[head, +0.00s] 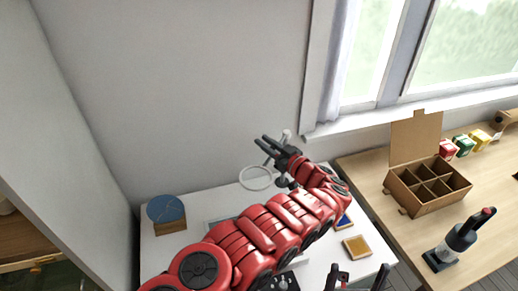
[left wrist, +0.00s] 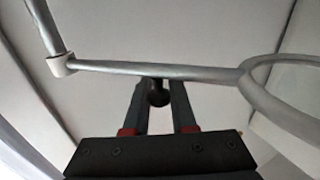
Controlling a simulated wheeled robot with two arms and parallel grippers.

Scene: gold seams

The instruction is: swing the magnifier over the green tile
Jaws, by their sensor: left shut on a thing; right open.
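The magnifier's pale ring (head: 257,178) hangs over the back of the white table. In the left wrist view the ring (left wrist: 258,82) is at the right end of a grey rod (left wrist: 150,72), which meets an upright arm at a white joint (left wrist: 61,65). My left gripper (head: 264,142) is shut on a dark knob (left wrist: 158,93) under the rod. My right gripper (head: 355,276) is open and empty at the bottom edge of the head view. I see no green tile; my red left arm covers the middle of the table.
A yellow tile (head: 356,246) and part of a blue tile (head: 345,221) lie right of my arm. On the wooden desk are a divided cardboard box (head: 430,187), a dark bottle-like tool (head: 458,242) and small coloured boxes (head: 464,144).

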